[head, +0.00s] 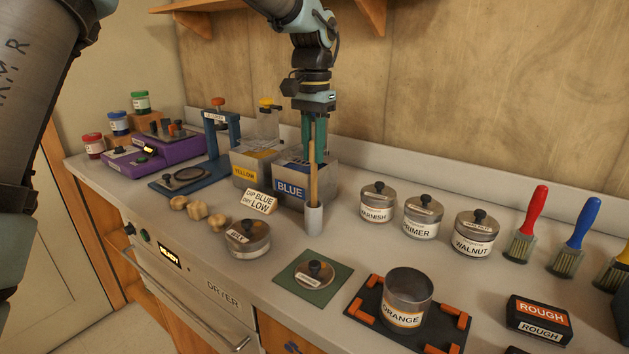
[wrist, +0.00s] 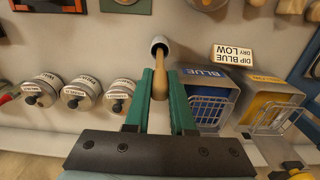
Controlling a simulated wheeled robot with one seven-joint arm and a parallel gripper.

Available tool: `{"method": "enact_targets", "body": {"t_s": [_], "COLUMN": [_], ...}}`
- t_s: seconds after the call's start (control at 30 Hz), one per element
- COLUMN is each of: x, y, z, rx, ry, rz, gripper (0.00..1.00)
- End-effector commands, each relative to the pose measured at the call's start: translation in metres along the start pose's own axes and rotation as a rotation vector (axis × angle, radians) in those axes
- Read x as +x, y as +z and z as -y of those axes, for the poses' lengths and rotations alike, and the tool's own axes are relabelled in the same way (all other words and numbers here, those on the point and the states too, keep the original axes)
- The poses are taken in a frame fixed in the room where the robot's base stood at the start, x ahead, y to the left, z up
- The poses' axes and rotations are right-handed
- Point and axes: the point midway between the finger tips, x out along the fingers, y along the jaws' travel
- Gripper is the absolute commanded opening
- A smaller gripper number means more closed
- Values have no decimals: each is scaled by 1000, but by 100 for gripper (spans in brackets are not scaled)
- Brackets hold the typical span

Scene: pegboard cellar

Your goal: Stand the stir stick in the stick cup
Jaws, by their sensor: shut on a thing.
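My gripper (head: 314,155) points straight down over the counter, its green fingers shut on the wooden stir stick (head: 313,182). The stick hangs upright below the fingers. The stick cup (head: 313,220) is a small pale grey cylinder standing on the counter directly beneath. The lower end of the stick meets the cup's mouth and appears to be inside the rim; how deep it goes is hidden. In the wrist view the stick (wrist: 159,82) lies between the two fingers (wrist: 159,88) and runs to the open mouth of the cup (wrist: 158,43).
The BLUE tank (head: 290,188) stands close behind and left of the cup, with the YELLOW tank (head: 244,173) beyond it. A "DIP BLUE DRY LOW" sign (head: 260,201) is to the left. Lidded tins, such as VARNISH (head: 377,208), stand to the right. The ORANGE tin (head: 407,299) is in front.

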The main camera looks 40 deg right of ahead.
Motion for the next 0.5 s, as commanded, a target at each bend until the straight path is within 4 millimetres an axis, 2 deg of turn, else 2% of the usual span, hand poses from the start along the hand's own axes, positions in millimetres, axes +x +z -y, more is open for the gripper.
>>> {"method": "enact_targets", "body": {"t_s": [0.4,0.5], "x": [48,52], "y": [0,0], "z": [0,0], "rx": [1,1], "ry": [-1,-1], "rz": [2,-1], "gripper": [0,0]}}
